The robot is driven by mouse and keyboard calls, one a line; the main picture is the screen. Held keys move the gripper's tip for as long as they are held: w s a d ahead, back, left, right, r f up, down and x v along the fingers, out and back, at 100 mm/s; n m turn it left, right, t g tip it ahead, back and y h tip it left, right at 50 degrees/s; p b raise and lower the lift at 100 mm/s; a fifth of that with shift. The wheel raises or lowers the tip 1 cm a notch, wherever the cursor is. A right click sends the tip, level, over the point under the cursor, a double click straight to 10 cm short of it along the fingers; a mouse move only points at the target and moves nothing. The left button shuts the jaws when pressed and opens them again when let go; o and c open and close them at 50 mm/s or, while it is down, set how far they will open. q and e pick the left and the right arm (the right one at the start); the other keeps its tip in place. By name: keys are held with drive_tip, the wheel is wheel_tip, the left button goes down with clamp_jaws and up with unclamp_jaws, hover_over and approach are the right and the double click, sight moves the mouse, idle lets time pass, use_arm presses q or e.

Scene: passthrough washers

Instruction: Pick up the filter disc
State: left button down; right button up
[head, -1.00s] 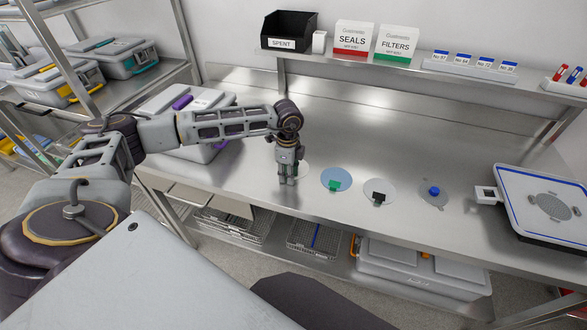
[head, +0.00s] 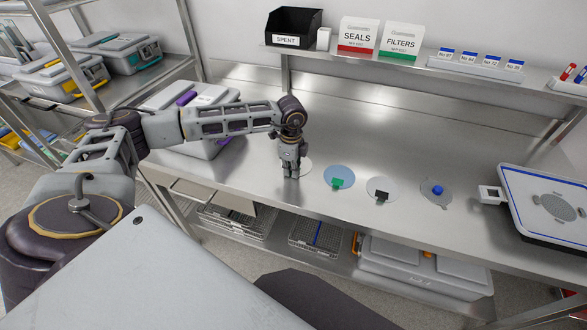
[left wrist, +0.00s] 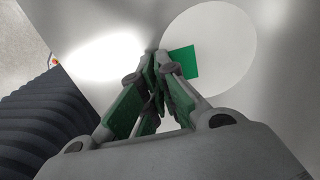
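A pale round disc with a green tab, which I take for the filter disc (left wrist: 225,45), lies flat on the steel worktop. In the head view only a sliver of it (head: 306,168) shows beside my left gripper (head: 291,174). My left gripper points down at the disc's tab side. In the left wrist view its fingertips (left wrist: 158,58) are drawn close together at the left edge of the green tab (left wrist: 184,62). The right finger partly covers the tab, so I cannot tell whether its edge is between the fingers. My right gripper is not in view.
To the right lie a blue disc (head: 340,174) with a green tab, a whitish disc (head: 383,185) with a black tab and a grey disc (head: 432,200) with a blue knob. A blue-rimmed unit (head: 512,218) stands at far right. A lidded case (head: 190,97) stands behind my left arm.

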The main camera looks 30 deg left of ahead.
use_arm(q)
wheel_tip(320, 180, up, 10)
drive_tip(key=shift+b, duration=0.45)
